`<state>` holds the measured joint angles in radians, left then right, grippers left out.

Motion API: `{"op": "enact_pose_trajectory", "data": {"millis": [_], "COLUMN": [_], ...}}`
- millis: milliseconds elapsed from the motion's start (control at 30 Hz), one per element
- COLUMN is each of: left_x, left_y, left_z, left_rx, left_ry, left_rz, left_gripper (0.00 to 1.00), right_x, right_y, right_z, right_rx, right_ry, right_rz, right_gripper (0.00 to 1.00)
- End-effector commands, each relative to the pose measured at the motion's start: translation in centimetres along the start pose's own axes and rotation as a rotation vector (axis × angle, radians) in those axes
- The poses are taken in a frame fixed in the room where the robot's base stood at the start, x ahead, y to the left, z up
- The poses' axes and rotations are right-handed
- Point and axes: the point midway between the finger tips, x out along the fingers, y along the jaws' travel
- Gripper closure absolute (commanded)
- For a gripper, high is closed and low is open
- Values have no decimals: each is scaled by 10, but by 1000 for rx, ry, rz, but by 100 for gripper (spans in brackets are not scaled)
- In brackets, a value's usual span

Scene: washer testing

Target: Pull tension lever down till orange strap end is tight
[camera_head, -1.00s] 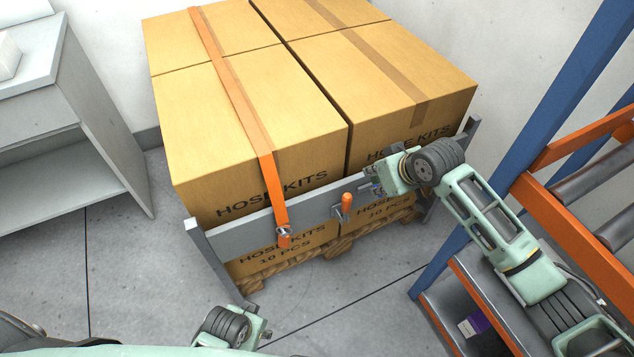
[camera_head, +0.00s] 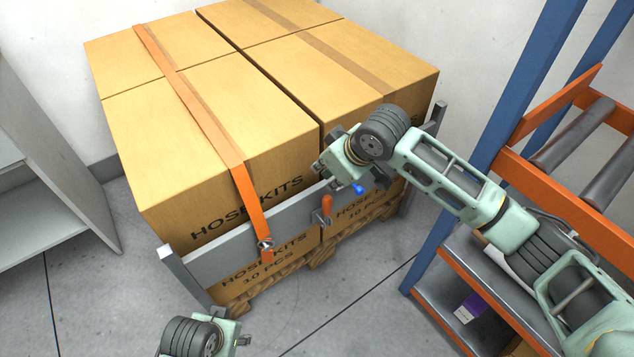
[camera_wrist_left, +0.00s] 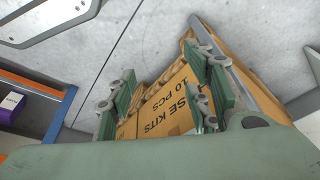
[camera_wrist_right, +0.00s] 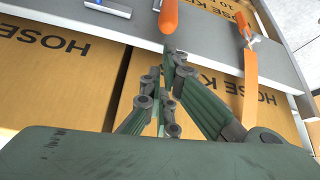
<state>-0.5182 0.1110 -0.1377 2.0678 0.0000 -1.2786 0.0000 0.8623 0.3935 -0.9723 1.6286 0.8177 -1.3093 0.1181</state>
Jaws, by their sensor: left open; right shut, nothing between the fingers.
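The tension lever (camera_head: 327,205) has an orange handle and sits on the grey bar across the front of the boxes. Its handle points up. It also shows at the top of the right wrist view (camera_wrist_right: 168,15). The orange strap (camera_head: 215,130) runs over the left boxes, and its end (camera_head: 265,247) hangs over the bar at a metal buckle. My right gripper (camera_head: 322,170) is shut and empty just above the lever, apart from it; its fingers (camera_wrist_right: 166,72) point towards the handle. My left gripper (camera_head: 243,338) is open and empty, low in front of the pallet.
A blue knob (camera_head: 360,188) is on the bar right of the lever. Cartons (camera_head: 250,130) stand on a wooden pallet (camera_head: 275,288). A blue and orange roller rack (camera_head: 540,170) stands at right, near my right arm. A grey cabinet (camera_head: 50,190) is at left. Floor in front is clear.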

Motion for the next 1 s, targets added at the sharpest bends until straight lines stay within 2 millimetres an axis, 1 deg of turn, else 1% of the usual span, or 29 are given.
{"op": "enact_pose_trajectory", "data": {"millis": [33, 200, 300, 400, 600, 1000], "left_x": [-6, -36, -50, -61, -70, -70], "left_y": [-1, -2, -2, -3, -3, -3], "left_z": [-3, -8, -10, -10, -10, -11], "left_rx": [-1, -3, -4, -4, -5, -5], "left_ry": [9, 23, 30, 34, 36, 36], "left_rz": [-1, -4, -5, -6, -7, -7], "left_gripper": [54, 54, 54, 54, 54, 54], "right_x": [12, 41, 53, 62, 68, 67], "right_y": [-1, -1, 0, 0, 0, 0], "right_z": [1, 1, 0, 0, -1, 1], "right_rx": [1, 1, 0, 0, 0, 0], "right_ry": [-1, 0, 1, 1, 2, 7], "right_rz": [-1, -1, -1, 0, 0, 1], "right_gripper": [100, 100, 100, 100, 100, 100]}}
